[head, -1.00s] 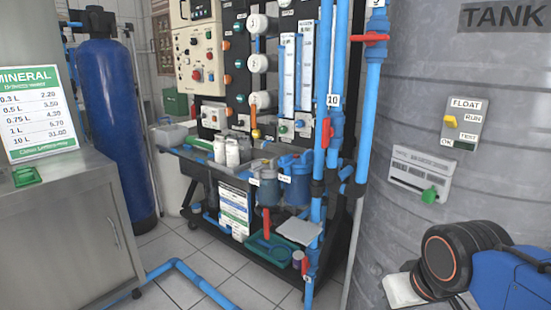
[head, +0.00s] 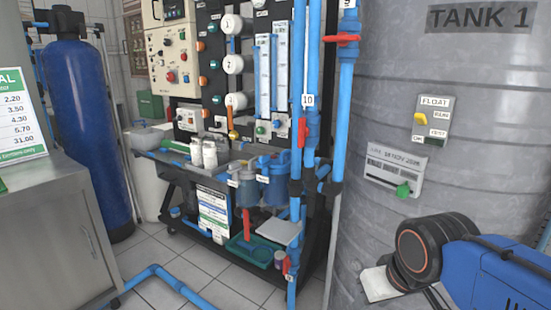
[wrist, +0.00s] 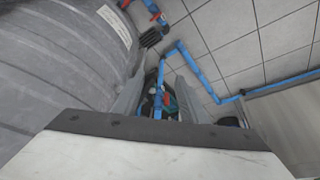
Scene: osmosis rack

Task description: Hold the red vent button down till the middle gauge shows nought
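The rack's three white round dials stand in a column on the black panel in the head view; the middle gauge (head: 233,64) is white, and its reading is too small to make out. A red button (head: 170,77) shows on the cream control box, but I cannot tell whether it is the vent button. The vent button is not clearly identifiable. My gripper (wrist: 160,82) shows in the wrist view as two grey fingers apart with nothing between them, over the floor. It is far from the rack and touches nothing there.
The grey tank (head: 440,120) fills the right side, close to my arm. A blue floor pipe (head: 160,275) crosses the tiles before the rack. A steel cabinet (head: 50,235) stands at left, and blue upright pipes (head: 310,130) front the rack's right end. Tiled floor lies between.

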